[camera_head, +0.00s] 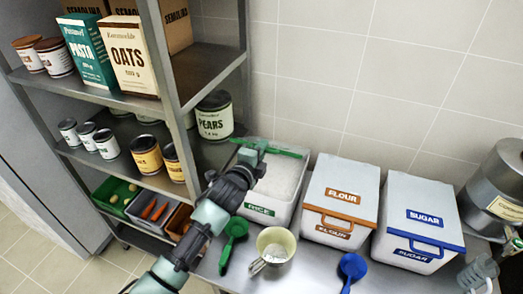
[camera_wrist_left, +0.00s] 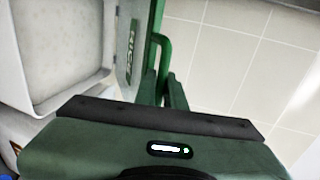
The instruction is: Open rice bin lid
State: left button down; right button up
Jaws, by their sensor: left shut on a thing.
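The rice bin (camera_head: 268,211) is a white box with a green RICE label, between the shelf and the flour bin. Its top is open and pale rice shows inside; the rice also shows in the left wrist view (camera_wrist_left: 62,40). The lid's green edge (camera_head: 287,153) shows as a thin strip above the back of the bin, so the lid stands raised, nearly edge-on. My left gripper (camera_head: 252,149) is shut on the lid's green handle (camera_wrist_left: 162,46). Its fingertips are partly hidden. At the lower right, a grey-green part (camera_head: 479,271) looks like my right gripper; its jaws are unclear.
The flour bin (camera_head: 338,203) and sugar bin (camera_head: 419,222) stand closed to the right. A green scoop (camera_head: 233,240), a cream jug (camera_head: 276,248) and a blue scoop (camera_head: 352,267) lie in front. A PEARS can (camera_head: 214,115) is close on the left. A metal pot (camera_head: 500,185) stands right.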

pick_arm(q)
jog(key=c, duration=1.5)
grip_release()
jog(key=b+v, duration=0.2)
jog(key=v, duration=0.5)
jog(key=shift+s, duration=0.35)
jog(key=shift+a, duration=0.15)
